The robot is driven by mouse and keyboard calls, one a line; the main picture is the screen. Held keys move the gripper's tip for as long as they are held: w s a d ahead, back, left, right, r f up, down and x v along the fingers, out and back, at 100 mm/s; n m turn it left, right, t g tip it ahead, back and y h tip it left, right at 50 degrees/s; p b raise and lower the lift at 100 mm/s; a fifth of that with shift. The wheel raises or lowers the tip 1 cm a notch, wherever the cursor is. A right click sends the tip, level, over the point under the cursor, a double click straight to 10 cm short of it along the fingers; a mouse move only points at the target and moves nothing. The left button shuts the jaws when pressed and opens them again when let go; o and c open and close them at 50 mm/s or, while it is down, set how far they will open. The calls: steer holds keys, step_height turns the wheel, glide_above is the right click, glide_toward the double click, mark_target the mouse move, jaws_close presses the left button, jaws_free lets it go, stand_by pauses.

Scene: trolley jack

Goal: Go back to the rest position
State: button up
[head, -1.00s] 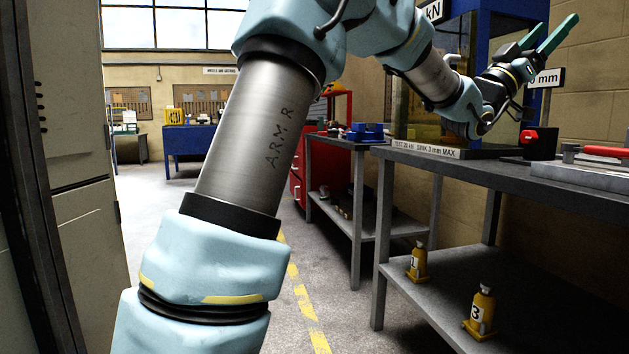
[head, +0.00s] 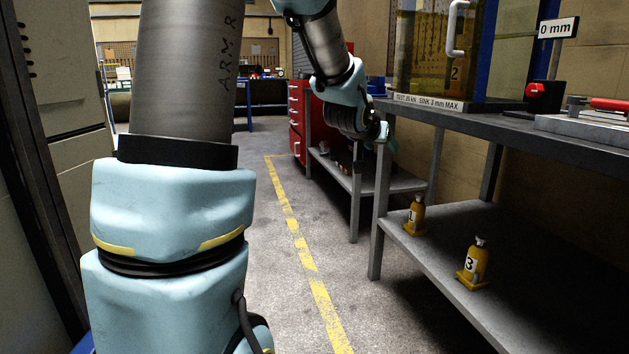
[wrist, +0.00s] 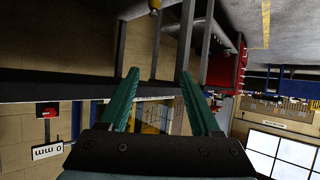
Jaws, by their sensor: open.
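My gripper (wrist: 158,74) is open and empty in the wrist view, its two green fingers spread apart with nothing between them. In the head view my gripper (head: 388,145) is small and partly hidden by my wrist, near the left end of the dark test bench (head: 480,128). My large forearm and column links fill the left and centre of the head view. No held object shows in either view.
Yellow jacks 1 (head: 414,216) and 3 (head: 473,266) stand on the bench's lower shelf (head: 500,250). Jack 2 (head: 455,74) shows inside the test frame. A red cabinet (head: 299,110) stands farther back. A tall grey cabinet (head: 60,150) is close on the left. The marked floor aisle is clear.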

steer(key=s+a+f+n+g+y, duration=0.1)
steer(key=s+a+f+g+y, duration=0.1)
steer(key=s+a+f, duration=0.4)
steer(key=s+a+f+n+g+y, duration=0.15)
steer(key=a+f, duration=0.25)
steer(key=a, duration=0.4)
steer(key=s+a+f+n+g+y, duration=0.1)
steer(key=s+a+f+g, duration=0.25)
steer(key=s, duration=0.45)
steer(key=s+a+f+n+g+y, duration=0.1)
steer(key=s+a+f+g+y, duration=0.15)
steer(key=s+a, duration=0.35)
step_height(320, 180, up, 26)
steer(key=d+h+p, duration=0.1)
steer(key=p, duration=2.5)
steer(key=shift+s+p, duration=0.3)
steer(key=shift+s, duration=0.1)
